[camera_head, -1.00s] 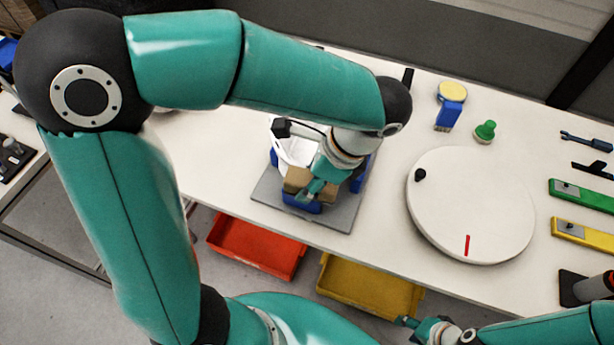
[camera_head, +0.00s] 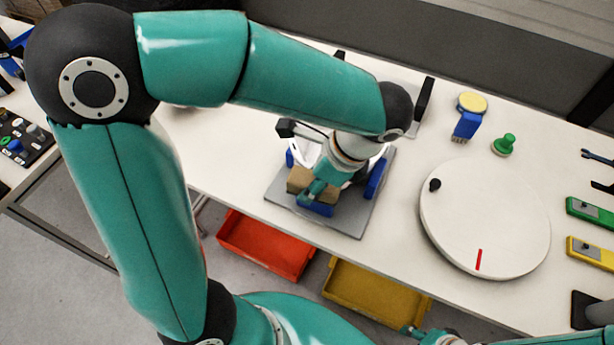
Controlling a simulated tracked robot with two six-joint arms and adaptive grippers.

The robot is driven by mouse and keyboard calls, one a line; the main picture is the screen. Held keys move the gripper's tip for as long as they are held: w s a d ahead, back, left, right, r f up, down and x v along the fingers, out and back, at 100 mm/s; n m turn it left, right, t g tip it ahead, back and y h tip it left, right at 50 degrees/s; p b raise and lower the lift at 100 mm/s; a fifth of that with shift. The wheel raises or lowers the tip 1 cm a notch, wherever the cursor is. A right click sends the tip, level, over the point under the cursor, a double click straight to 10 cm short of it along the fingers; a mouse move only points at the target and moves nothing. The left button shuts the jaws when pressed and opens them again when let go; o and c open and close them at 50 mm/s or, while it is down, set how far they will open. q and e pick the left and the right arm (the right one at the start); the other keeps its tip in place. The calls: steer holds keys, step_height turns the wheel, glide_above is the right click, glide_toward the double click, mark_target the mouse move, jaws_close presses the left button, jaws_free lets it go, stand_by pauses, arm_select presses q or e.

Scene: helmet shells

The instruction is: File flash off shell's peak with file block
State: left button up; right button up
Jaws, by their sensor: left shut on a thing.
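My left gripper (camera_head: 312,190) is shut on the tan file block (camera_head: 300,179) at the front of the white helmet shell (camera_head: 306,152). The shell sits between blue supports (camera_head: 377,178) on a grey plate (camera_head: 352,222) on the table. My arm and wrist hide much of the shell, and its peak and any flash on it cannot be made out. Whether the block touches the shell is hard to tell. My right gripper (camera_head: 412,332) is at the bottom edge, away from the shell; its fingers are too small and cut off to read.
A white round turntable (camera_head: 490,225) with a black knob and red mark lies to the right. Behind it stand a blue brush-like tool with a yellow round top (camera_head: 466,125) and a green knob (camera_head: 503,145). Red (camera_head: 265,245) and yellow (camera_head: 375,293) bins sit below the table's front edge.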

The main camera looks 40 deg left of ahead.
arm_select(q)
steer(key=shift+w+d, duration=0.25)
steer(key=shift+d, duration=0.3)
steer(key=shift+w+d, duration=0.2)
steer(key=shift+d, duration=0.3)
steer(key=shift+s+a+f, duration=0.1)
steer(key=shift+s+a, duration=0.15)
steer(key=shift+a, duration=0.35)
steer(key=shift+s+a+r, duration=0.1)
steer(key=shift+s+a, duration=0.15)
steer(key=shift+a, duration=0.4)
steer(key=shift+s+a+f, duration=0.1)
steer(key=shift+s+a, duration=0.15)
steer(key=shift+a, duration=0.35)
steer(key=shift+w+d+f, duration=0.1)
steer(key=shift+w+d, duration=0.1)
steer(key=shift+d, duration=0.3)
steer(key=shift+w+d+f, duration=0.1)
steer(key=shift+w+d, duration=0.1)
steer(key=shift+d, duration=0.25)
steer(key=shift+r+p, duration=0.2)
steer(key=shift+p, duration=0.15)
step_height(320, 180, up, 8)
steer(key=p, duration=0.7)
steer(key=shift+f, duration=0.1)
steer(key=shift+f, duration=0.1)
steer(key=shift+d+f+b, duration=0.15)
steer(key=shift+f+b, duration=1.85)
steer(key=shift+f, duration=0.55)
